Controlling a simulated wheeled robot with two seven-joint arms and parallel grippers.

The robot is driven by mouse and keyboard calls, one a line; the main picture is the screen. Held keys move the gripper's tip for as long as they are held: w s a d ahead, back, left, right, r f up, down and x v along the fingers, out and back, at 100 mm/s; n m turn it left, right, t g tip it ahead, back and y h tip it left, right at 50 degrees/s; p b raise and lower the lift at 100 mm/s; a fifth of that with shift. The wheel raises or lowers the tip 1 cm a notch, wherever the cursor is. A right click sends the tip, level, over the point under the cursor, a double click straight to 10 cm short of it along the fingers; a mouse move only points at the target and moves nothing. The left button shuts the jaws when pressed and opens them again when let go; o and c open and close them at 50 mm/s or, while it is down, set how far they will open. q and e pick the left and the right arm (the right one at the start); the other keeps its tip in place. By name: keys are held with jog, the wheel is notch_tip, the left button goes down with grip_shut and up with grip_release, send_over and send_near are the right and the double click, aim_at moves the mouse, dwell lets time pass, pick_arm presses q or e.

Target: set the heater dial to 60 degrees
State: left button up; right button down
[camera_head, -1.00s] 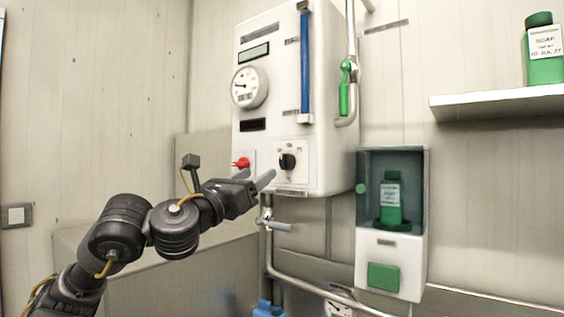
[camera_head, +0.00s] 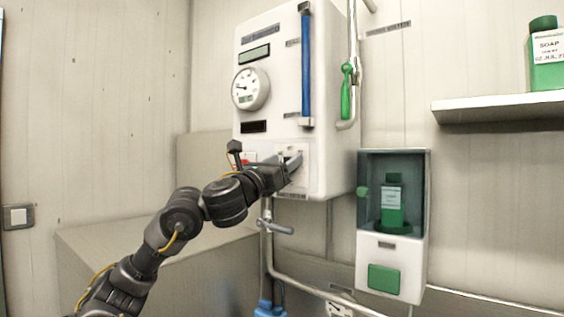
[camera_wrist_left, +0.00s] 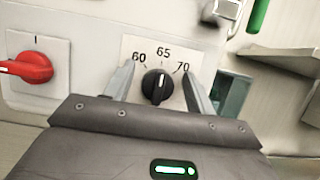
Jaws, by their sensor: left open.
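The white heater (camera_head: 276,90) hangs on the wall in the head view. Its black dial (camera_wrist_left: 156,87) shows in the left wrist view on a pale plate marked 60, 65 and 70. The dial's white pointer line points up, close to 65. My left gripper (camera_head: 292,164) is open in front of the dial plate. In the left wrist view its fingers (camera_wrist_left: 159,88) stand to the left and right of the dial, with a gap on each side. In the head view the gripper hides the dial. My right gripper is not in view.
A red switch (camera_wrist_left: 27,68) sits left of the dial. Below the heater are a pipe valve (camera_head: 275,226) and pipes. A soap dispenser (camera_head: 391,265) hangs to the right, and a shelf (camera_head: 498,107) with a soap bottle (camera_head: 547,66) is farther right.

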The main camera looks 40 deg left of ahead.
pick_arm(q)
jog(key=shift+c, duration=0.2)
jog(key=c, duration=0.9)
